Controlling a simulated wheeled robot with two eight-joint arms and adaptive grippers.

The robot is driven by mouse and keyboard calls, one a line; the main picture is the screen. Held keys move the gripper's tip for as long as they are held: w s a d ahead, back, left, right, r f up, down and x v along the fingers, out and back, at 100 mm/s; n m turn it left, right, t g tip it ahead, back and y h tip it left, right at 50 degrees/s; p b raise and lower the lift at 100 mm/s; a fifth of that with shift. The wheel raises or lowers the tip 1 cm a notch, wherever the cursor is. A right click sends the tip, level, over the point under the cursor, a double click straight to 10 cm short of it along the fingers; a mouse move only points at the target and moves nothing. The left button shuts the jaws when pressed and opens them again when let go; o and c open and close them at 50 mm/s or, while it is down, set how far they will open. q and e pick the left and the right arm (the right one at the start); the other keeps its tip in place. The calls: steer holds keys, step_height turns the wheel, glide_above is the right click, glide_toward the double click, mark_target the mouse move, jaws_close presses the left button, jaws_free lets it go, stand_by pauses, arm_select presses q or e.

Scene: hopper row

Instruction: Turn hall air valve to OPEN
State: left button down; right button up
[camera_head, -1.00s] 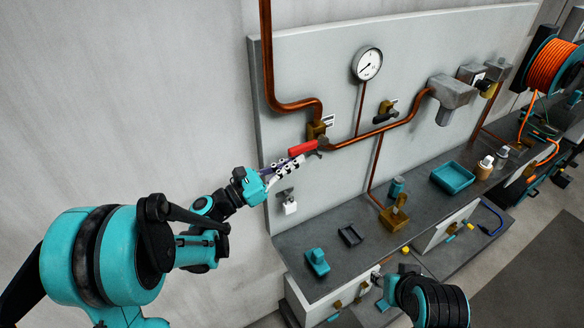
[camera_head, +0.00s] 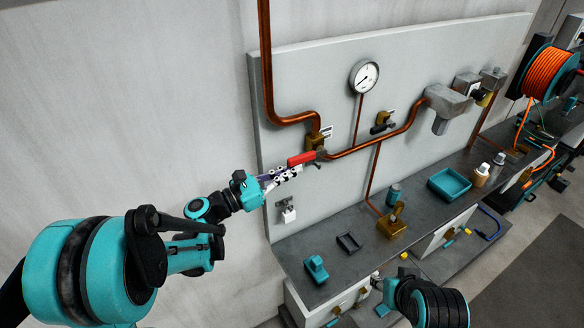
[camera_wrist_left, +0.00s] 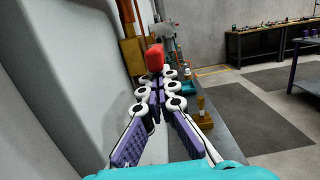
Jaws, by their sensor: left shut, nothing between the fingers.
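The hall air valve has a brass body (camera_head: 314,141) on the copper pipe at the left of the pale wall panel. Its red lever handle (camera_head: 301,158) sticks out to the left. My left gripper (camera_head: 284,173) is shut and empty, its fingertips close to the handle's free end. In the left wrist view the red handle end (camera_wrist_left: 155,58) lies just beyond the closed fingers (camera_wrist_left: 162,78); I cannot tell whether they touch. My right arm (camera_head: 428,300) is at the bottom right, low by the bench front; its gripper (camera_head: 375,281) is small and partly hidden.
A gauge (camera_head: 364,76) and a second, dark-handled valve (camera_head: 382,123) are to the right on the panel. Below, the grey bench (camera_head: 345,217) carries a teal tray (camera_head: 449,183), a brass block (camera_head: 391,224) and small items. Bare wall (camera_head: 130,110) is at left.

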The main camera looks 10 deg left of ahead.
mark_target(293, 159)
arm_select(q)
step_height(293, 159, up, 6)
steer(key=g+y+p, duration=0.3)
steer(key=y+p, duration=0.1)
steer(key=p, duration=0.7)
steer(key=shift+d+y+p, duration=0.1)
steer(key=shift+y+p, duration=0.2)
steer(key=shift+p, duration=0.1)
steer(key=r+g+y+p, duration=0.1)
steer(key=p, duration=0.1)
steer(key=w+d+r+g+y+p, duration=0.1)
steer(key=y+p, duration=0.1)
steer(key=d+r+g+y+p, duration=0.1)
steer(key=p, duration=0.2)
steer(key=shift+w+r+g, duration=0.2)
steer(key=shift+r+g, duration=0.1)
steer(key=shift+w+d+r+g+y+p, duration=0.4)
steer(key=shift+g+y+p, duration=0.1)
steer(key=shift+y+p, duration=0.35)
steer(key=shift+w+d+r+g+y+p, duration=0.35)
steer(key=shift+d+g+y, duration=0.25)
steer(key=shift+y, duration=0.25)
steer(key=shift+w+d, duration=0.15)
steer(key=shift+w+d+r, duration=0.1)
steer(key=shift+w+d, duration=0.1)
steer(key=shift+d, duration=0.15)
